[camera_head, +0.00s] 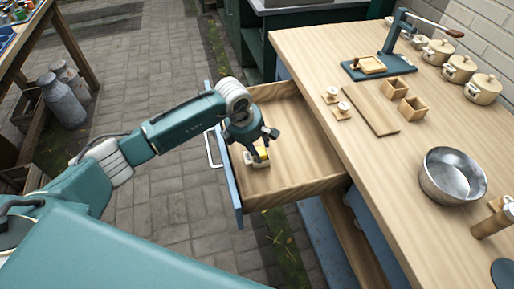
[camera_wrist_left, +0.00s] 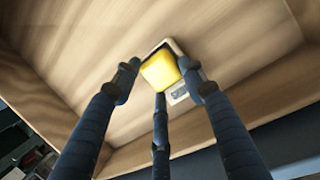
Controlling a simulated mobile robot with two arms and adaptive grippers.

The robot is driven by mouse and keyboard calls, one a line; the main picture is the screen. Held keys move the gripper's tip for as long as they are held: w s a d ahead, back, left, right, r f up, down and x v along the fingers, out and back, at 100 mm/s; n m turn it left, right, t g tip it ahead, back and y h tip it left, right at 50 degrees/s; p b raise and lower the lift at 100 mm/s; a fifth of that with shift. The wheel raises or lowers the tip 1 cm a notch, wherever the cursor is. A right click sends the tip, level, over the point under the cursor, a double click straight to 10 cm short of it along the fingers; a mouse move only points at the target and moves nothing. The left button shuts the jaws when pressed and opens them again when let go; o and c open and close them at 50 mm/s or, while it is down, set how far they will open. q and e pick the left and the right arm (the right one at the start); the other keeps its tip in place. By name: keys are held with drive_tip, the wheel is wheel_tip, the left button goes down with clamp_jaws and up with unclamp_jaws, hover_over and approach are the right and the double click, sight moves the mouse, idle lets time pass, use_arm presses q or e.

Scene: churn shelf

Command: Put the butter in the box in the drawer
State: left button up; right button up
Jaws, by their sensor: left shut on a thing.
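The butter (camera_wrist_left: 160,71) is a yellow block between the dark fingers of my left gripper (camera_wrist_left: 161,74) in the left wrist view. My left gripper (camera_head: 258,150) is shut on it, low inside the open drawer (camera_head: 286,187). In the head view the butter (camera_head: 263,153) shows as a small yellow patch under the fingers. A small pale box (camera_wrist_left: 179,94) lies directly behind the butter in the wrist view, partly covered by it and the fingers. I cannot tell whether the butter touches the box. My right gripper is in neither view.
The drawer, with a blue front (camera_head: 229,180), sticks out from the wooden worktop (camera_head: 385,165). On the worktop are a cutting board (camera_head: 369,109), two small wooden boxes (camera_head: 411,108), a blue press (camera_head: 379,66), lidded pots (camera_head: 459,69) and a metal bowl (camera_head: 452,176). The drawer floor around the gripper is mostly clear.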

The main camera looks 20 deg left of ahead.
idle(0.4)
use_arm(q)
drive_tip(key=o, duration=1.3)
drive_tip(key=c, duration=0.4)
drive_tip(key=shift+r, duration=0.2)
drive_tip(key=p+v, duration=0.6)
drive_tip(key=v, duration=0.2)
drive_tip(key=shift+r, duration=0.15)
drive_tip(key=shift+s, duration=0.1)
